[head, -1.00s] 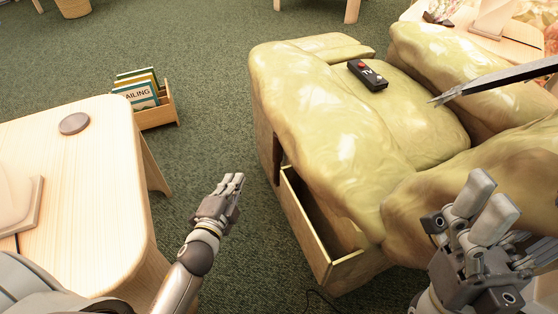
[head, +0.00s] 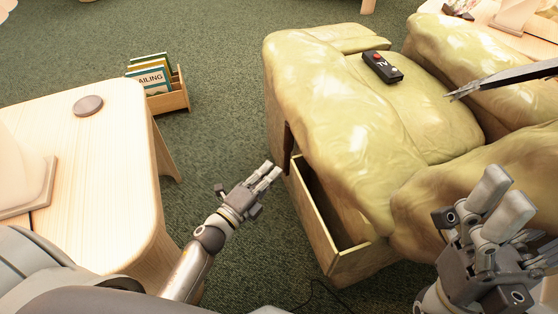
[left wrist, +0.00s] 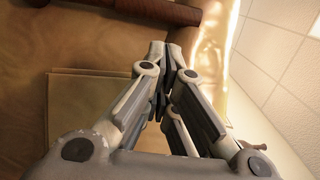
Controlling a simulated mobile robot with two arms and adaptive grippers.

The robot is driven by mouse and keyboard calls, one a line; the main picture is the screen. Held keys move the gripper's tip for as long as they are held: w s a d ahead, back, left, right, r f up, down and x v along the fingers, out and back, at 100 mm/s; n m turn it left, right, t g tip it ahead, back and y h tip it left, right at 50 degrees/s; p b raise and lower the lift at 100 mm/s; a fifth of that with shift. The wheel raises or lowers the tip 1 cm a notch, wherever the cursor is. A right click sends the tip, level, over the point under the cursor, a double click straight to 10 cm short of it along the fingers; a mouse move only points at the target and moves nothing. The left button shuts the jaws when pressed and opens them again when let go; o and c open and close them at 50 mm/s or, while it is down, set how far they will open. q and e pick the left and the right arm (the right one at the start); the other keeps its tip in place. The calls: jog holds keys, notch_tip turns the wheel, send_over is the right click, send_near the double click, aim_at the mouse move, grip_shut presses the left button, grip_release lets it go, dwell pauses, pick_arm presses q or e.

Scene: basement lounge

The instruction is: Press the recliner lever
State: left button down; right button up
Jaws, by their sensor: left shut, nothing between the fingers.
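The recliner (head: 350,130) is a bulky yellow-green leather chair in the middle and right of the head view. A dark brown part (head: 288,148), possibly the lever, shows on its near side, mostly hidden by the overhanging cover. In the left wrist view a reddish-brown bar (left wrist: 125,12), probably the lever, crosses the top beyond the fingertips. My left gripper (head: 270,171) is shut and empty, its tips close to the recliner's side just left of the open compartment; it also shows in the left wrist view (left wrist: 168,50). My right gripper (head: 505,200) is at the lower right; its opening is unclear.
An open drawer-like compartment (head: 343,268) sticks out of the recliner's side. A TV remote (head: 382,67) lies on the seat. A long grey pointed object (head: 505,78) is at right. A wooden table (head: 110,150) stands left, with a book box (head: 178,98) behind.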

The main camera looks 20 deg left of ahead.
pick_arm(q)
jog(key=b, duration=0.1)
send_over(290, 150)
jog(key=s+d, duration=0.1)
jog(key=s, duration=0.3)
jog(key=shift+s+d+r, duration=0.1)
jog(key=shift+s+r, duration=0.05)
jog(key=shift+r, duration=0.1)
